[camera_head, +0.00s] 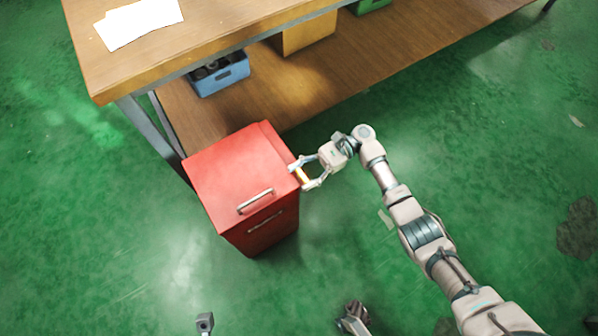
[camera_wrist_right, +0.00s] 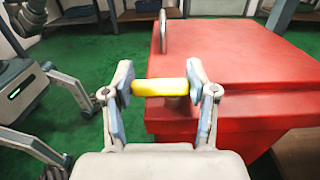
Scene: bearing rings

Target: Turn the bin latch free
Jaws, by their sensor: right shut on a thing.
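A red bin (camera_head: 237,176) stands on the green floor beside the workbench, with its lid closed. It also fills the right of the wrist view (camera_wrist_right: 245,80). A yellow latch (camera_head: 301,173) sticks out from the bin's right side in the head view. In the wrist view the latch is a yellow bar (camera_wrist_right: 160,88), lying roughly level on a short stub against the red wall. My right gripper (camera_head: 303,177) is shut on the latch, one finger at each end of the bar. My left gripper is not clearly visible in either view.
A silver handle (camera_head: 255,201) sits on the bin lid. The wooden workbench (camera_head: 240,25) stands behind, its lower shelf (camera_head: 340,70) holding a blue crate (camera_head: 221,76) and a yellow box (camera_head: 305,35). The floor right of the bin is mostly clear.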

